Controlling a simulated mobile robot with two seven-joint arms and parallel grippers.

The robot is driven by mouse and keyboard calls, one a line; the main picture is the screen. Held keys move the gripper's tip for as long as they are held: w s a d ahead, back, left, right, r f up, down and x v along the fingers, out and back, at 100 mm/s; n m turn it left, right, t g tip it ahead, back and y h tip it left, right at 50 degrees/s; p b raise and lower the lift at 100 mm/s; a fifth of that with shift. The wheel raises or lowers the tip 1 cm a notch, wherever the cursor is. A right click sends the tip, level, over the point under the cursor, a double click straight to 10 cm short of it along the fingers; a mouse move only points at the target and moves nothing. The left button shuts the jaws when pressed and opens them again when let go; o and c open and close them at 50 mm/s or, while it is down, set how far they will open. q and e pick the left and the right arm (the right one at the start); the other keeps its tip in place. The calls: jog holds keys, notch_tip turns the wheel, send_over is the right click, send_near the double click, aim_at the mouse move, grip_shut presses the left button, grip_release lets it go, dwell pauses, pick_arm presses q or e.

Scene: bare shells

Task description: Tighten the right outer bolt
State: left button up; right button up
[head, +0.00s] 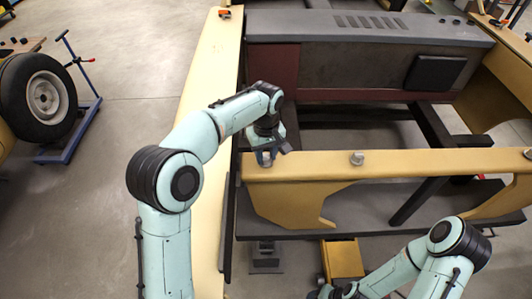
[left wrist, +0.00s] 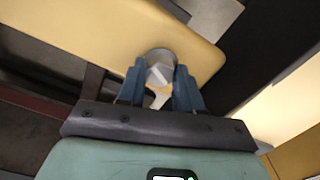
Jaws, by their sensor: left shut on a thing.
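My left gripper (head: 268,160) is at the left end of the yellow cross panel (head: 310,165). In the left wrist view its blue fingers (left wrist: 160,82) are shut on a grey bolt (left wrist: 161,62), one finger on each side of its head. This is the outer bolt at the picture's left; in the head view the gripper mostly hides it. Another bolt (head: 357,158) stands on the panel's middle, and a third (head: 527,153) shows at the right edge. My right gripper (head: 335,292) is low at the bottom edge, partly cut off, and its jaws are unclear.
A yellow side rail (head: 212,75) runs along the left of the shell. Behind the panel are a grey body part (head: 365,60) and dark frame bars (head: 432,130). A wheel (head: 42,95) and a blue stand (head: 72,140) are at far left. Bare floor lies between.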

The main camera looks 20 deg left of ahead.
pick_arm(q)
jog(key=m, duration=0.4)
jog(key=shift+r+m, duration=0.15)
jog(key=shift+m, duration=0.25)
jog(key=m, duration=0.4)
jog(key=shift+w+r, duration=0.1)
jog(key=m, duration=0.8)
jog(key=shift+m, duration=0.3)
jog(key=m, duration=0.3)
jog(key=shift+m, duration=0.3)
jog(key=m, duration=0.3)
jog(key=shift+m, duration=0.4)
jog(key=m, duration=0.6)
jog(key=shift+m, duration=0.4)
